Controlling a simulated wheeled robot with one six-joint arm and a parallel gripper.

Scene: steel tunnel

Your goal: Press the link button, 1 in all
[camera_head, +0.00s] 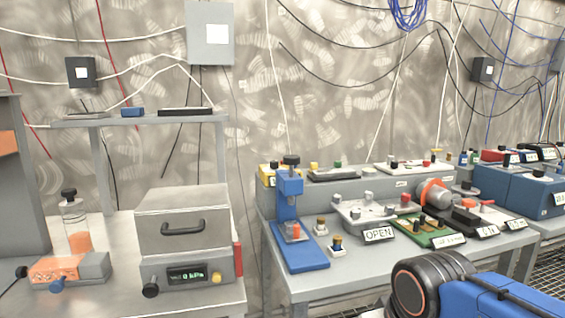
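I cannot tell which control is the link button, as most labels are too small to read. On the right bench, a grey panel (375,213) with several knobs carries a sign (379,234) reading OPEN. Beside it lies a green board (430,232) with a small label (448,241). My arm shows at the bottom right, but my gripper is out of view.
A blue press stand (300,255) stands at the right bench's left end. An orange-ended motor (434,194) and blue boxes (505,188) are farther right. A gap separates the benches.

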